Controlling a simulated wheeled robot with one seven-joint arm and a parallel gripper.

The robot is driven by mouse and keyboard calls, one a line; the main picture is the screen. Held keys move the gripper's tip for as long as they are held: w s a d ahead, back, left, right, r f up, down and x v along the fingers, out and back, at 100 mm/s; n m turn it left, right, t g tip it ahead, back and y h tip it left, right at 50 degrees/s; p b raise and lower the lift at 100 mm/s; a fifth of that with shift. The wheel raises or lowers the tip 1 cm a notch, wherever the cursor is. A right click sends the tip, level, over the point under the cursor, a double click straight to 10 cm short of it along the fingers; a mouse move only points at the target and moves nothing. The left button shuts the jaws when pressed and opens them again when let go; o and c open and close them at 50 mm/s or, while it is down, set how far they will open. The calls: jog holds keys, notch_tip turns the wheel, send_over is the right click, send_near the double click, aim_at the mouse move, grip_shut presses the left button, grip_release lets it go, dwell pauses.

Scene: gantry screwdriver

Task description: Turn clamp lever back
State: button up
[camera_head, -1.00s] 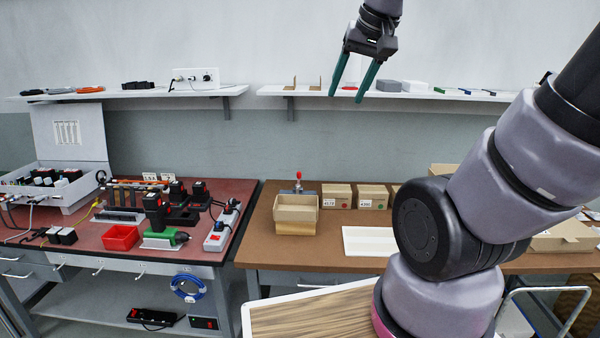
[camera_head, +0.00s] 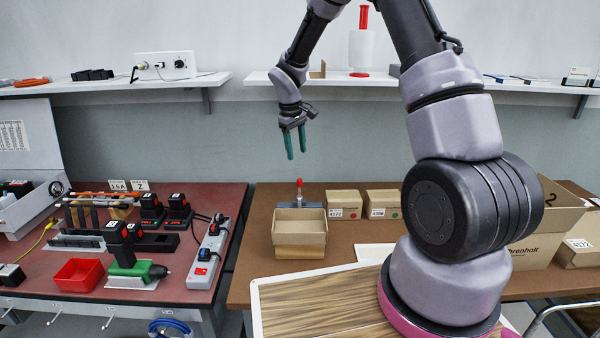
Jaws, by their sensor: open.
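The clamp lever (camera_head: 299,184) has a red handle and stands upright on the brown table behind an open cardboard box. Its lower part meets a grey metal piece (camera_head: 290,205) at the back of the box. My gripper (camera_head: 296,143) has green fingers pointing down, spread apart and empty. In the picture it hangs just above the lever, with a gap between fingertips and handle. How far it is in depth from the lever I cannot tell.
The open cardboard box (camera_head: 300,228) stands in front of the lever. Small cartons (camera_head: 344,203) sit to its right. The red-topped bench (camera_head: 210,283) at left holds a power strip (camera_head: 208,252) and tools. A wall shelf (camera_head: 255,77) runs behind my arm.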

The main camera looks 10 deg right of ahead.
aim_at(299, 179)
jog(key=f, duration=0.4)
jog(key=w+f, duration=0.1)
jog(key=f, duration=0.3)
jog(key=w+d+f, duration=0.1)
jog(key=f, duration=0.3)
jog(key=shift+d, duration=0.1)
grip_shut()
dwell(1.1)
